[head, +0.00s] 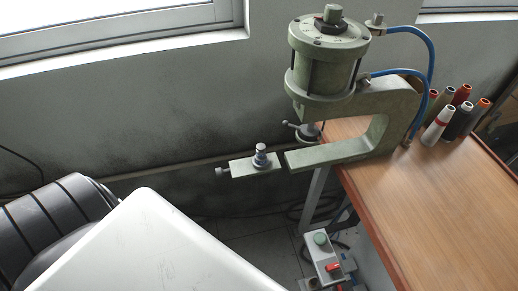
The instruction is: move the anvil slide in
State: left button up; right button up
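The anvil slide (240,171) is a small flat pale metal plate with a round knob at its left end. A short dark-and-silver anvil post (260,157) stands upright on it. The slide sticks out to the left of the lower arm (318,156) of a green C-shaped pneumatic press (398,108). A narrow dark gap shows between plate and arm; I cannot tell what joins them. The press head (309,132) is above the arm's tip, to the right of the anvil post. Neither of my grippers is in view.
The press stands at the left end of a wooden table (450,205). Blue air hoses (431,60) loop at the press's right. A control box (323,257) with green and red buttons is below the table's left edge. A wall is behind.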

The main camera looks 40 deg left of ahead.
aim_at(240, 169)
jog(key=j+u, duration=0.1)
jog(key=u, duration=0.3)
jog(key=j+u, duration=0.15)
jog(key=u, duration=0.2)
jog(key=j+u, duration=0.15)
jog(key=u, duration=0.25)
jog(key=k, duration=0.05)
